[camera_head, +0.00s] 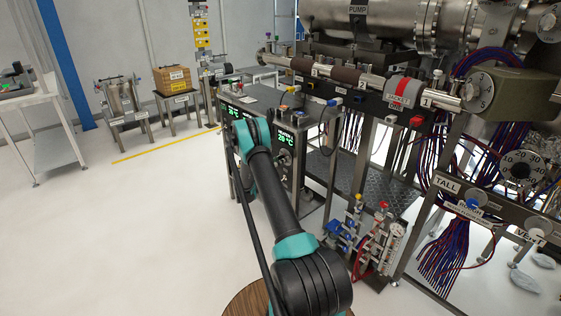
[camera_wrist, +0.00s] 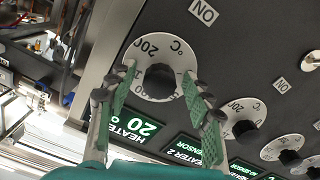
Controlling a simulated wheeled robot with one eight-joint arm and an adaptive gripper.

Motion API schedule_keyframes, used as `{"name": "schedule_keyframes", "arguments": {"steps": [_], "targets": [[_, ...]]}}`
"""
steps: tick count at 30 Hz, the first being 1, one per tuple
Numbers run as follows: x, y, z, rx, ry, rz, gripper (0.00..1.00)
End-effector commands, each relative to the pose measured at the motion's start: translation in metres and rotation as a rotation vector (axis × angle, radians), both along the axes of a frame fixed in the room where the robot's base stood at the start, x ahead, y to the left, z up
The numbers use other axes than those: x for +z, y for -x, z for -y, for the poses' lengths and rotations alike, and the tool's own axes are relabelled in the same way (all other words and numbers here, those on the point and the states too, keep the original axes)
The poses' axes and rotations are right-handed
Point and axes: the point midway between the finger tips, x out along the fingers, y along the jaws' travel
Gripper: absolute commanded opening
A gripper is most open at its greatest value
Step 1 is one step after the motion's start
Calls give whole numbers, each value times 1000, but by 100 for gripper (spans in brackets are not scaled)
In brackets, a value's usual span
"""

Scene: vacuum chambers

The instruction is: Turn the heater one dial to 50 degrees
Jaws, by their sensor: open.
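In the wrist view, the heater one dial (camera_wrist: 158,82) shows upside down: a black knob on a round white scale marked in °C. My gripper (camera_wrist: 159,74) is open, with one green-padded finger on each side of the knob and gaps between. Whether the tips touch the scale I cannot tell. The heater one display (camera_wrist: 143,128) glows green and reads 20, partly covered by a finger. In the head view, my arm hides the dial and gripper; the heater cabinet (camera_head: 262,98) stands behind the arm.
The heater two dial (camera_wrist: 243,128) sits close beside my right finger in the wrist view, with more dials beyond. An ON label (camera_wrist: 204,11) is on the panel.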

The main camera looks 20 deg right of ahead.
Motion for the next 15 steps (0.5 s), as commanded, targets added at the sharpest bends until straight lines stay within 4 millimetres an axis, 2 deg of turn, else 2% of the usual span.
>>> {"name": "schedule_keyframes", "arguments": {"steps": [7, 15], "targets": [[0, 0, 1, 0, 0, 0, 51], [0, 0, 1, 0, 0, 0, 19]]}}
